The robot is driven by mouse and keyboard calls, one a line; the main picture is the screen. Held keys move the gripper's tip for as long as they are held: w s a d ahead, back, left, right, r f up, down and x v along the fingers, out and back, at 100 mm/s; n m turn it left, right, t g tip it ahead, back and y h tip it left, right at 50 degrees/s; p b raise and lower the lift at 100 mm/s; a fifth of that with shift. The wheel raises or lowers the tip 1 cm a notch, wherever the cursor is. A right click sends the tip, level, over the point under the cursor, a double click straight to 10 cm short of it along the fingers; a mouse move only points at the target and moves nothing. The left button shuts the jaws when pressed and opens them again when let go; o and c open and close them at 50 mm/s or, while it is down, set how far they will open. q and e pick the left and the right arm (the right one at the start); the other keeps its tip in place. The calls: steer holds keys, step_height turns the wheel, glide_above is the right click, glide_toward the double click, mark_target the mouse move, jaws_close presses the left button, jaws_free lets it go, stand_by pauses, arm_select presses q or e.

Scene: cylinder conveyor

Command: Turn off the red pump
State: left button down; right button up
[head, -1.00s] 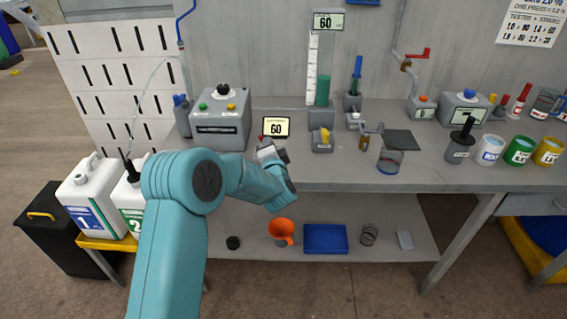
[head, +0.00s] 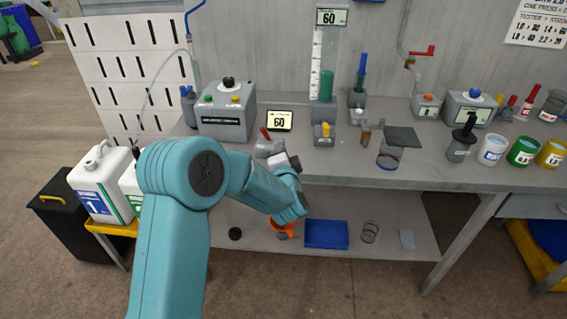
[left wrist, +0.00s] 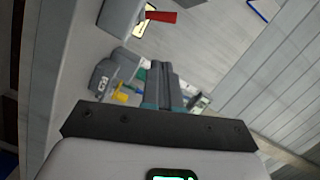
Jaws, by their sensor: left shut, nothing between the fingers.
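No object is clearly marked as the red pump. A small grey block with a red lever (head: 265,134) stands on the bench, left of the small 60 display (head: 279,120). The red lever also shows at the top of the left wrist view (left wrist: 160,17). My left gripper (head: 293,161) is at the bench's front edge, just right of and nearer than that block, partly hidden by its own wrist. In the left wrist view its fingers (left wrist: 166,75) are together and empty, apart from the lever. My right gripper is not in view.
A grey box with a black knob and coloured buttons (head: 227,112) stands behind left. A yellow-topped block (head: 325,136) and a glass beaker (head: 390,157) are to the right. A tap with a red handle (head: 424,50) is on the wall. The lower shelf holds a blue tray (head: 326,234).

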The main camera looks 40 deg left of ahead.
arm_select(q)
steer(key=shift+v, duration=2.15)
steer(key=s+d+f+m+g+h, duration=0.1)
steer(key=s+d+f+h, duration=0.3)
steer(key=f, duration=0.5)
steer(key=s+d+f+g+h, duration=0.2)
steer(key=d+f+h, duration=0.1)
steer(key=d+f, duration=0.4)
steer(key=s+d+f+m+g+h, duration=0.1)
steer(key=s+d+f+h, duration=0.25)
steer(key=f, duration=0.65)
steer(key=s+d+f+n+g+h, duration=0.2)
steer(key=s+d+n+g, duration=0.2)
steer(key=s, duration=0.5)
steer(key=s+d+f+n+g+h, duration=0.3)
steer(key=s+d+n+g, duration=0.1)
steer(key=s+d, duration=0.3)
steer(key=shift+s+d+n, duration=0.15)
steer(key=shift+s+n, duration=0.65)
steer(key=shift+s, duration=0.35)
